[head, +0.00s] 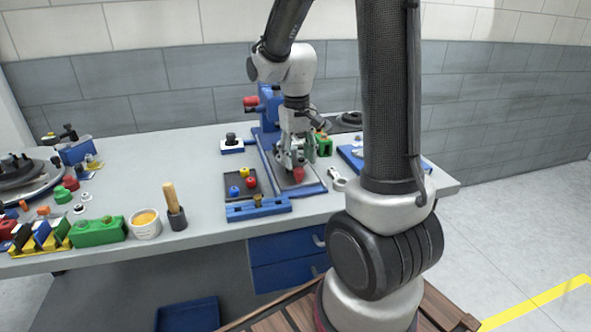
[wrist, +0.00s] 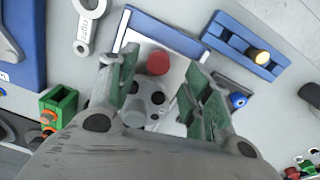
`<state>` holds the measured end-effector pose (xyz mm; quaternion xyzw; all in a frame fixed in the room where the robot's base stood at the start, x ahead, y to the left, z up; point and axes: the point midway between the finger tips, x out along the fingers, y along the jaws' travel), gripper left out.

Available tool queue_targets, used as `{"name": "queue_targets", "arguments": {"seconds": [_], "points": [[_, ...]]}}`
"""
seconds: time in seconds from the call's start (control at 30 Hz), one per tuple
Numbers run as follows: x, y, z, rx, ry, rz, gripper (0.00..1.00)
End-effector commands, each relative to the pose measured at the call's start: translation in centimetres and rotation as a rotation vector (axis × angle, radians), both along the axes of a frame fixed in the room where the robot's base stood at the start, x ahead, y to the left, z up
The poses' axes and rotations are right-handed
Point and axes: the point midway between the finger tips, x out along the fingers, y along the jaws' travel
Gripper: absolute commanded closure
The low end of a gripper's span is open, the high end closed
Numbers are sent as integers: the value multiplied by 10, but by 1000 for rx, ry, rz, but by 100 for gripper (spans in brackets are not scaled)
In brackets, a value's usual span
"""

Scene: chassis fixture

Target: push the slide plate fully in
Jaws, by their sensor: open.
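The slide plate (head: 311,185) is a pale grey plate in a blue-edged frame near the table's front edge. It also shows in the wrist view (wrist: 182,72). A red knob (head: 298,174) stands on it. My gripper (head: 292,161) is above the plate, pointing down, close to the knob. In the wrist view my gripper (wrist: 160,66) has its two green-lined fingers spread wide, with the red knob (wrist: 158,62) showing between the tips. I cannot tell whether a finger touches the knob. A grey part with dark holes (wrist: 148,98) also shows between the fingers. My gripper hides part of the plate.
A dark tray (head: 233,192) with coloured knobs and a blue bar (head: 240,212) stand left of the plate. A grey wrench-like part (head: 338,178) lies close on the right. A blue upright fixture (head: 268,108) stands behind.

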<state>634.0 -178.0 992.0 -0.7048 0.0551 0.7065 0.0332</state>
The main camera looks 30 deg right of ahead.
Motion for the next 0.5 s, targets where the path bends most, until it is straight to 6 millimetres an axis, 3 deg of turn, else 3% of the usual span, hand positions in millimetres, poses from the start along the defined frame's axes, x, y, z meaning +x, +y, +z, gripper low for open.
{"name": "queue_targets", "arguments": {"seconds": [0.2, 0.5], "points": [[-1, -1, -31, 0, 3, 0, 51], [0, -1, -38, 0, -1, 1, 51]]}}
